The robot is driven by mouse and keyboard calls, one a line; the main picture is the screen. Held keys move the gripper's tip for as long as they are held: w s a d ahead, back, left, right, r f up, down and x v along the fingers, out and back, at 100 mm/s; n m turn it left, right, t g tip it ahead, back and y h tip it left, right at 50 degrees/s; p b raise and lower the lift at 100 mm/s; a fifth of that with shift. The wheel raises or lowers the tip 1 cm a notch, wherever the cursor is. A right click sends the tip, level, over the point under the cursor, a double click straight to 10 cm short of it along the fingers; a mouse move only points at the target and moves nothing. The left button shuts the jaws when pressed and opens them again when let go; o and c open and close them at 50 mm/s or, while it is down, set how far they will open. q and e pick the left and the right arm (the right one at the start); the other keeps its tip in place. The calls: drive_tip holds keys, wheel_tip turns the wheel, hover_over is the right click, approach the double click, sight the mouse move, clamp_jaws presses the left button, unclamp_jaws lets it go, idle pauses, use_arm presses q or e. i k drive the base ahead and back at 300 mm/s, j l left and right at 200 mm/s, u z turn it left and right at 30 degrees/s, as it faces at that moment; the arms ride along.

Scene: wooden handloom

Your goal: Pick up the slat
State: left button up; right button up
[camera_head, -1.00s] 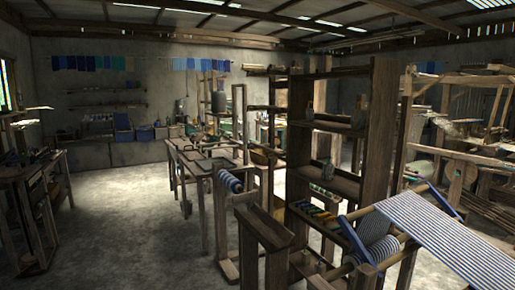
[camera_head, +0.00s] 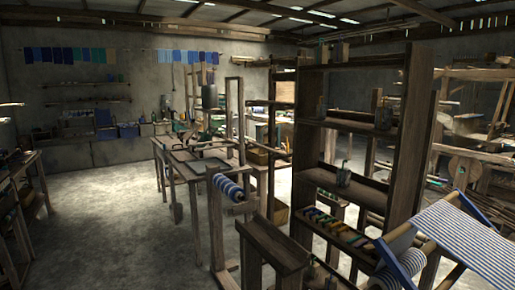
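Neither of my grippers shows in the head view. I cannot single out one piece as the slat; many long wooden parts are in view, and a loose slat is too small or hidden to tell. At the lower right, blue-and-white striped cloth (camera_head: 468,240) stretches over a wooden frame with blue end pieces. A striped roll (camera_head: 406,266) sits below it.
A tall wooden shelf (camera_head: 413,130) holding jars and spools stands right of centre. A low wooden stand (camera_head: 272,240) is in front of it. A work table (camera_head: 190,167) stands behind, and a bench (camera_head: 24,168) at left. Open concrete floor (camera_head: 110,225) lies between them.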

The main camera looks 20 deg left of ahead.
sight(284, 154)
drive_tip(key=i+j, duration=0.4)
drive_tip(key=j, duration=0.2)
drive_tip(key=i+j+u, duration=0.15)
drive_tip(key=i+j, duration=0.25)
drive_tip(key=j, duration=0.15)
drive_tip(key=i+j, duration=0.45)
drive_tip(key=j+z, duration=0.15)
drive_tip(key=z, duration=2.3)
drive_tip(key=k+j, duration=0.15)
drive_tip(key=j, duration=0.25)
drive_tip(key=k+j, duration=0.15)
drive_tip(key=j, duration=0.25)
